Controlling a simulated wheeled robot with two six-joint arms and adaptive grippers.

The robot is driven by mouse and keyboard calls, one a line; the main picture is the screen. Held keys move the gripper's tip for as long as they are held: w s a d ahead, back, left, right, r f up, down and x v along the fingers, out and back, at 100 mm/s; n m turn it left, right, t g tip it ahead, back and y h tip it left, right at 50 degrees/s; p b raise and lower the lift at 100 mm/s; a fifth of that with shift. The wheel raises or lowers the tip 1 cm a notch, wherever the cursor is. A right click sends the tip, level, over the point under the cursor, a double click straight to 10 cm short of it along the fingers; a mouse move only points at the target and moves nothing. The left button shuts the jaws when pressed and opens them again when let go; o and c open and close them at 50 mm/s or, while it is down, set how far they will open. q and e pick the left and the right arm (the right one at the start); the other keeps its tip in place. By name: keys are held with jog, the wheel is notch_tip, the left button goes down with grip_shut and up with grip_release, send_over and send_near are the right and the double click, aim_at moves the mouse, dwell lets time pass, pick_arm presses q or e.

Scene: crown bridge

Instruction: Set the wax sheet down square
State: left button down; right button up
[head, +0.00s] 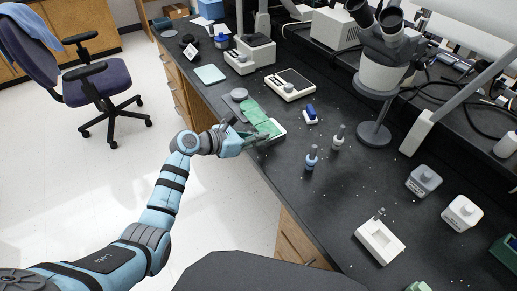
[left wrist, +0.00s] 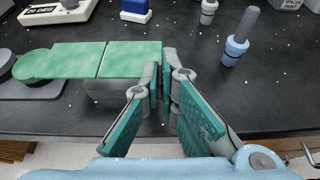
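The green wax sheet (head: 258,117) is a thin strip with a cross line and a rounded far end. It lies nearly flat along the bench's front part, over a pale block (head: 279,130). It also shows in the left wrist view (left wrist: 130,58), its right edge at my fingertips. My left gripper (head: 262,137) is at the near end of the sheet. Its fingers (left wrist: 165,82) are close together and appear shut on that edge; the exact contact is hidden. Whether the sheet rests on the block or hovers just above it, I cannot tell. My right gripper is not in view.
A grey disc (head: 239,94) is beyond the sheet's rounded end. A microscope (head: 383,75) is farther right. The bench's front edge runs close below the gripper.

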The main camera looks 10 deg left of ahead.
pick_arm(q)
jog(key=shift+f, duration=1.45)
jog(key=shift+f, duration=0.15)
jog(key=c, duration=1.8)
grip_release()
jog(key=shift+f, duration=0.1)
jog(key=p+v, duration=0.4)
jog(key=v, duration=1)
jog(key=shift+s+r, duration=0.15)
jog(key=shift+r, duration=0.1)
